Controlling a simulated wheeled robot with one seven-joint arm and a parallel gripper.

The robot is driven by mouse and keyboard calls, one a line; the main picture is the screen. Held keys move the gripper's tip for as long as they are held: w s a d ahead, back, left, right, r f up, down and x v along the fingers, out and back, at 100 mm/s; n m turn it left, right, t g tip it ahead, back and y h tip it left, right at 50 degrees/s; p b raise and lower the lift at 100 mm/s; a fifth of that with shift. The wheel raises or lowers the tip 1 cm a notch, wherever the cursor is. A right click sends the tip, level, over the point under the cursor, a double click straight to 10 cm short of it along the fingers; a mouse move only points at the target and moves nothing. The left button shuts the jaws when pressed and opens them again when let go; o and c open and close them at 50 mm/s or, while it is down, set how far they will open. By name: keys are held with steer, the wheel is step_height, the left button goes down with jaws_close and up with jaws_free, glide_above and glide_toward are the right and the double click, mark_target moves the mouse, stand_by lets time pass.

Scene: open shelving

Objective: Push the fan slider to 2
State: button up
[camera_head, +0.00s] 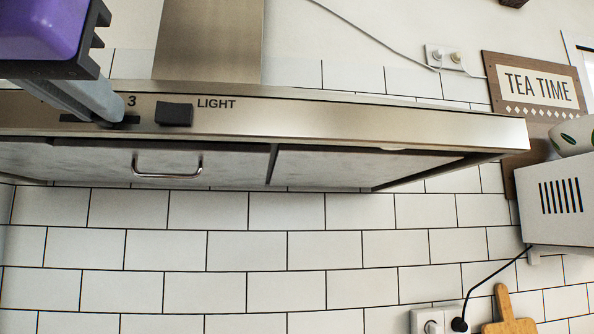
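The steel range hood (400,123) crosses the upper part of the view. Its front edge carries the fan slider's dark slot (130,120), with a printed "3" above its right end. My gripper (108,110) comes in from the top left, its grey fingers reaching down to the slot just left of the "3". The fingertips look to be at or touching the slot. They hide the slider knob and the other numbers, so I cannot tell the slider's setting. The fingers overlap in this view, so I cannot tell whether they are open or shut.
A black light switch (174,114) sits right of the slot, beside the word LIGHT. Below are the hood's filter panels with a metal handle (167,172). A white appliance (556,198) stands at right.

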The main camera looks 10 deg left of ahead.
steer(key=o, duration=0.4)
steer(key=shift+s+f, duration=0.1)
steer(key=shift+f, duration=0.05)
steer(key=b+v, duration=0.2)
steer(key=v, duration=0.5)
steer(key=shift+s+d, duration=0.1)
steer(key=shift+s, duration=0.3)
